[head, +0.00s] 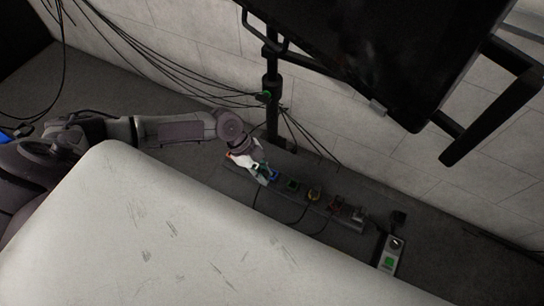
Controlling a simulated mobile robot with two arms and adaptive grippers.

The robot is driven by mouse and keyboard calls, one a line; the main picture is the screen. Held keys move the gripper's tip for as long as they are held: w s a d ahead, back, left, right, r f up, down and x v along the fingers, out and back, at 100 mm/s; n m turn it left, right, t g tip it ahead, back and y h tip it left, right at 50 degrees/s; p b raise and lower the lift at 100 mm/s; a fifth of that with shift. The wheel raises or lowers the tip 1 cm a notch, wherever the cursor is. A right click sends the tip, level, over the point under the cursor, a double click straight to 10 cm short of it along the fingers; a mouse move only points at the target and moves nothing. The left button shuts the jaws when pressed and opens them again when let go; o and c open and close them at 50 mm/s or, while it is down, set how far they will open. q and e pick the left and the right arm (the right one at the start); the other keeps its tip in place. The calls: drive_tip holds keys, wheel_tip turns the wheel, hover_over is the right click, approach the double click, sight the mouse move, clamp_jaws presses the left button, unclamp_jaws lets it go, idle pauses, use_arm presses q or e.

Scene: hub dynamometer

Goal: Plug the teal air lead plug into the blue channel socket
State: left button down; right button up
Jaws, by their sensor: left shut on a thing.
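My left gripper (262,173) reaches over the far side of the large pale panel, at the left end of a dark channel strip (325,210). It is shut on a small teal piece, the teal air lead plug (261,169). A blue part, the blue channel socket (274,175), shows right beside the fingertips. The plug and the socket are very close together. They are too small and too covered by the gripper to tell whether the plug is in the socket. My right gripper is not in view.
Green (293,185), yellow (313,194) and red (335,203) sockets follow along the strip. A grey box with a green face (389,262) lies right. The pale panel (150,230) fills the foreground. A black stand (272,100), hanging cables and a large screen (360,50) are behind.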

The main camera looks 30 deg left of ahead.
use_arm(q)
drive_tip(key=shift+w+b, duration=1.35)
drive_tip(key=shift+w, duration=1)
drive_tip(key=shift+d, duration=0.1)
drive_tip(key=shift+f+b, duration=0.35)
drive_tip(key=shift+f, duration=0.1)
drive_tip(key=shift+f, duration=0.2)
